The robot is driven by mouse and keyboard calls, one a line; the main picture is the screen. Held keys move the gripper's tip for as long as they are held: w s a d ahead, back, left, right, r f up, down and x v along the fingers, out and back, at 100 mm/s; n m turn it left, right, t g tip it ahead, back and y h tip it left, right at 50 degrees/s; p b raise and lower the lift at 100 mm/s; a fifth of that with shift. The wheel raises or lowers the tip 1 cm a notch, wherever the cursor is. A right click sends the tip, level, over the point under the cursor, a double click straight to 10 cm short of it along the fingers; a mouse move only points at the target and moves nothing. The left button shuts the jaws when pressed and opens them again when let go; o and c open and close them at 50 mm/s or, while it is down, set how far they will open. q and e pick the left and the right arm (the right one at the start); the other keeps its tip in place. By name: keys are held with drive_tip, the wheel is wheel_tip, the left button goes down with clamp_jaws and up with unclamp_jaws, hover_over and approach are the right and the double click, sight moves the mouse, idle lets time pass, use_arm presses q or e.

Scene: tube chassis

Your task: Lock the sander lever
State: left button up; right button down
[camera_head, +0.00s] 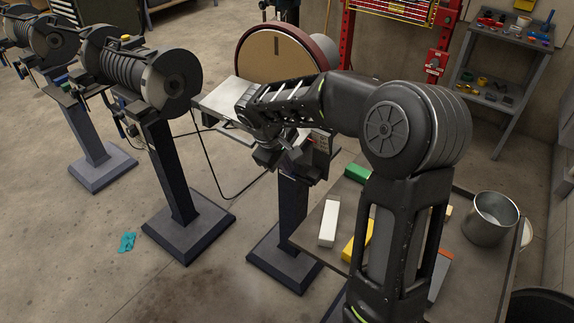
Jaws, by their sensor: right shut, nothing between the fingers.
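The disc sander (274,60) stands at the centre back, with a round tan disc in a dark red housing. Its flat grey work table (217,98) juts out to the left, and its dark pedestal (293,215) rises from a square base. My right gripper (265,158) is shut and empty, in front of the sander just below its table. The arm and gripper cover much of the sander's lower front. I cannot make out the lever; it may be hidden behind the gripper. My left gripper is not in view.
A low bench (306,232) at the right holds a white block (328,222), a yellow block (356,241), a green block (357,173) and a metal bucket (490,218). Bench grinders on pedestals (172,185) stand left. A teal cloth (127,242) lies on open floor.

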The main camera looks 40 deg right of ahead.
drive_tip(key=shift+d+f, duration=0.15)
drive_tip(key=shift+f, duration=0.15)
use_arm(q)
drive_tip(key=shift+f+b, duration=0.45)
drive_tip(key=shift+b, duration=0.05)
use_arm(e)
drive_tip(key=shift+w+f, duration=0.3)
drive_tip(key=shift+f, duration=0.1)
